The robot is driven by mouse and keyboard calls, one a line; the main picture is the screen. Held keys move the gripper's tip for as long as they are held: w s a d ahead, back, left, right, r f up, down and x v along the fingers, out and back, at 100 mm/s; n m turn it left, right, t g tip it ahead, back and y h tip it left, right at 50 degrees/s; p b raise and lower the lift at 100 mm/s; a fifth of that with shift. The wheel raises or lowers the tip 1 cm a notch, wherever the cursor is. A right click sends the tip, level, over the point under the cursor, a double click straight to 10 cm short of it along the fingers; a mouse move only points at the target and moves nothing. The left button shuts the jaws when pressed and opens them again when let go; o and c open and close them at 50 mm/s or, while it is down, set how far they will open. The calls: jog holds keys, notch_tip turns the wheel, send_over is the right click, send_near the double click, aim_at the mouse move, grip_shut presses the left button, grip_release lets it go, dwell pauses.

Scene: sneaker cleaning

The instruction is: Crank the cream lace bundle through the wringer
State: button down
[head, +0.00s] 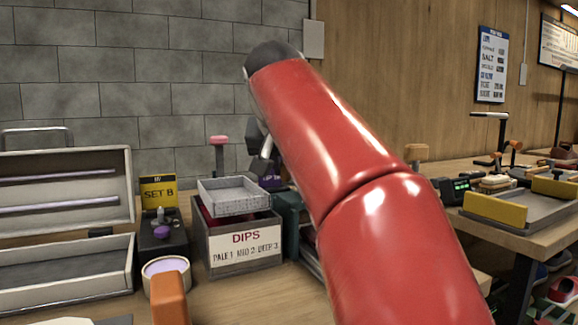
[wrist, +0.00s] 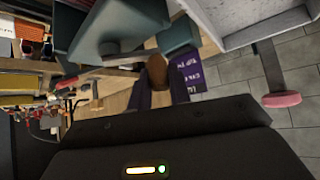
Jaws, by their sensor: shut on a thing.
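My gripper (wrist: 158,92) is shut on a brown knob (wrist: 157,70), which looks like the crank's wooden grip; its two dark fingers lie on either side of it. A teal body (wrist: 118,22), which seems to be the wringer, is just beyond the knob. In the head view a teal part (head: 290,218) shows beside my red arm, which hides most of it. I cannot make out the cream lace bundle in either view. The rollers are not clear either.
A grey tray (head: 240,197) sits on the dips box (head: 243,243), left of the teal part. A pink-topped lever (head: 219,140) stands behind. A purple sign (wrist: 187,72) is close by the fingers. An open case (head: 65,262) and a round tub (head: 166,280) are farther left.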

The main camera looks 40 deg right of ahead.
jog(key=n+t+y+p, duration=0.1)
jog(key=n, duration=0.1)
jog(key=s+a+n+y+p, duration=0.1)
jog(key=shift+s+r+n+t, duration=0.15)
jog(key=shift+r+n+t, duration=0.05)
jog(key=shift+n+t, duration=0.2)
jog(key=n+y+p, duration=0.1)
jog(key=s+n+y+p, duration=0.1)
jog(key=n+y+p, duration=0.1)
jog(key=shift+s+a+n+t, duration=0.15)
jog(key=shift+a+n+t, duration=0.15)
jog(key=shift+a+t, duration=0.1)
jog(key=n+y+p, duration=0.1)
jog(key=s+n+y+p, duration=0.1)
jog(key=n+y, duration=0.1)
jog(key=shift+s+a+f, duration=0.1)
jog(key=shift+s+f, duration=0.05)
jog(key=shift+s, duration=0.05)
jog(key=shift+s+f+n+g+y, duration=0.1)
jog(key=shift+s+n+g+y, duration=0.15)
jog(key=shift+n+y, duration=0.35)
jog(key=shift+s+n+g+y, duration=0.15)
jog(key=shift+s+n+y, duration=0.15)
jog(key=shift+n, duration=0.6)
jog(key=shift+s, duration=0.1)
jog(key=c, duration=1.3)
grip_release()
